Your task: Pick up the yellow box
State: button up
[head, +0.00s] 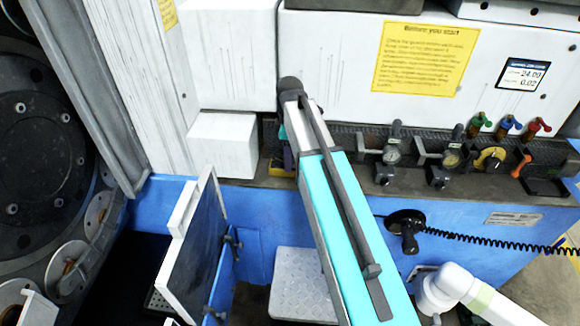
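A small patch of yellow (276,169) shows low on the machine's ledge, just left of my arm. It may be the yellow box, but most of it is hidden behind my arm and dark parts beside it. My turquoise and grey arm reaches up from the bottom to the machine front. A bit of my wrist shows just above the yellow patch. My gripper's fingers are hidden or too small to make out, so I cannot tell whether they touch or hold anything.
A white block (222,146) stands left of the yellow patch. Clamps, gauges and coloured valves (508,124) line the ledge to the right. A black handset (406,228) with a coiled cable hangs on the blue front. An open panel (190,250) sticks out at lower left.

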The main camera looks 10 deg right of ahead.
jog(key=shift+f, duration=1.15)
jog(key=shift+c, duration=0.2)
jog(key=c, duration=1.2)
jog(key=shift+r, duration=0.25)
jog(key=shift+r+b, duration=0.7)
jog(key=shift+r, duration=0.85)
jog(key=s+d+b, duration=0.1)
jog(key=s, duration=0.4)
jog(key=s+d+r+b, duration=0.1)
jog(key=s+d, duration=0.1)
jog(key=s, duration=0.3)
jog(key=s+d+b, duration=0.2)
jog(key=s, duration=0.3)
jog(key=shift+s+r, duration=0.1)
jog(key=shift+r, duration=0.15)
